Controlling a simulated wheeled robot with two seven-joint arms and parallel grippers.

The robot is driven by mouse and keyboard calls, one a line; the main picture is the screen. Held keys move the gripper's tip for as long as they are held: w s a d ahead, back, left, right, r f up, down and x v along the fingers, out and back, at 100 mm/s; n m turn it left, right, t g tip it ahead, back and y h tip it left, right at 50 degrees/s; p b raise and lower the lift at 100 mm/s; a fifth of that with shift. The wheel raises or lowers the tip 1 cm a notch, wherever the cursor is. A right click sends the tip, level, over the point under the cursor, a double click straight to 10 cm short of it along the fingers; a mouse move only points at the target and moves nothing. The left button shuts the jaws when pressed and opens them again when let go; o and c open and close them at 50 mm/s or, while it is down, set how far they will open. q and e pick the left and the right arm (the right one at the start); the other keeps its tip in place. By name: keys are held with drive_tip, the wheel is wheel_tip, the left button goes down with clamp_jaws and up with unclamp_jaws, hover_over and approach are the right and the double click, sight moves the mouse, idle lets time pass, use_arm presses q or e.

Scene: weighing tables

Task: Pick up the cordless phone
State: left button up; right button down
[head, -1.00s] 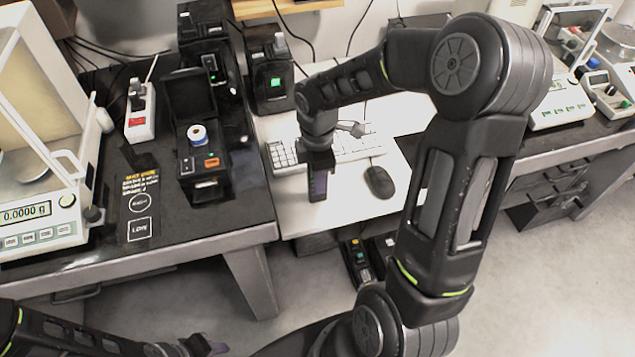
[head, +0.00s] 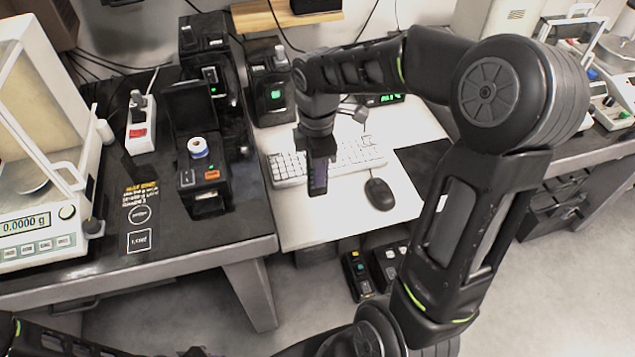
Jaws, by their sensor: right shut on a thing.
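My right gripper (head: 318,190) points down above the white table (head: 330,225), in front of the keyboard and left of the mouse. It is shut on a narrow dark thing, which I take to be the cordless phone; the fingers hide most of it, so its shape is not clear. The gripper appears raised off the tabletop. My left gripper (head: 196,352) only just shows at the bottom edge, too cut off to read its jaws.
A white keyboard (head: 350,157) and a black mouse (head: 379,194) lie close by. Black devices (head: 268,85) stand behind to the left. The dark table (head: 190,240) holds a balance (head: 40,235). The white tabletop's front is clear.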

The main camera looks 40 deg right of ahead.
wheel_tip(320, 180, up, 3)
drive_tip(key=shift+f, duration=0.1)
idle(0.6)
